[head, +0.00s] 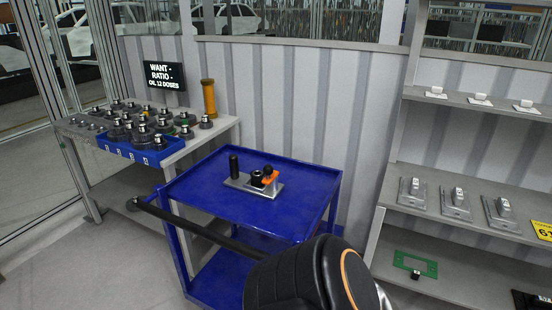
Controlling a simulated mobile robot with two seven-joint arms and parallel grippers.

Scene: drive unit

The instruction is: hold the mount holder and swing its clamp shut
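The mount holder (241,184) is a small grey plate lying on the top of a blue cart in the middle of the head view. A black upright post (233,165) stands at its left end. A short black round part sits near its middle. Beside that is the orange clamp (271,178) with a dark knob above it. From this distance I cannot tell how far the clamp is swung. Neither gripper is in view. A black arm link of mine with an orange ring fills the bottom centre, in front of the cart, apart from the holder in the picture.
The blue cart (205,182) has a black push bar (205,228) at its near side. At left, a bench holds several dark metal parts, a blue tray (125,150), a sign (165,75) and an amber cylinder (208,98). At right, shelves (470,172) hold several small fixtures.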

